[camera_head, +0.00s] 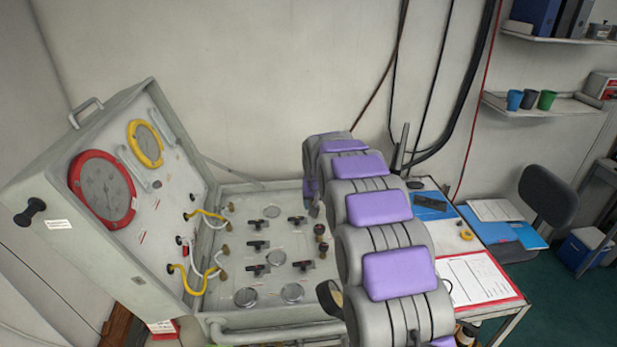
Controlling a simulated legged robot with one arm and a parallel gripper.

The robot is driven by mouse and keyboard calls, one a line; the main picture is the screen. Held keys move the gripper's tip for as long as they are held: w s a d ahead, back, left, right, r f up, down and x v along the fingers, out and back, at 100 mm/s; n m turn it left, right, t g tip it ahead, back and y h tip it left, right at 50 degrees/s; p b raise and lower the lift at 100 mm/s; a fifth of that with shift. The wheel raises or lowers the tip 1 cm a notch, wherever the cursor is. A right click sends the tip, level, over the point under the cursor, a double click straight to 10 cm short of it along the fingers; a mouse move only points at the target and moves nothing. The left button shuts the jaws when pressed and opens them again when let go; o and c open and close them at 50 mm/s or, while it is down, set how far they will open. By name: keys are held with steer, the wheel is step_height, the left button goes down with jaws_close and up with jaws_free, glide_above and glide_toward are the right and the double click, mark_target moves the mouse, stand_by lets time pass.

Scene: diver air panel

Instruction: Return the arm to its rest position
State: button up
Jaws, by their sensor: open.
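My arm, grey with purple pads (399,273), reaches from the bottom of the picture up over the right part of the air panel (240,200). Its far end bends down at the top, near the panel's right side. I cannot make out my gripper's fingers; the arm's own links hide that end. The panel is an open grey case. Its raised lid holds a red-rimmed gauge (102,188) and a yellow-rimmed gauge (146,144). Its flat face carries several black valve handles (257,246) and round dials (292,292). I see nothing held.
Right of the arm, a table holds a clipboard (472,279), blue folders (500,228) and a yellow ring (466,235). A dark chair (547,196) stands beyond it. Shelves with cups (515,100) hang on the wall. Yellow hoses (187,281) and white hoses loop between lid and face.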

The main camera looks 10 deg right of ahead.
steer(key=s+d+r+n+g, duration=0.1)
steer(key=s+r+g, duration=0.2)
steer(key=s, duration=1.8)
steer(key=s+r+g, duration=0.2)
steer(key=s+r, duration=0.2)
steer(key=s, duration=1.8)
steer(key=s+f+g, duration=0.1)
steer(key=s+f, duration=0.1)
steer(key=s, duration=1)
step_height(320, 180, down, 10)
steer(key=b, duration=0.9)
steer(key=shift+n+y, duration=0.4)
steer(key=shift+o, duration=0.3)
steer(key=shift+r, duration=0.15)
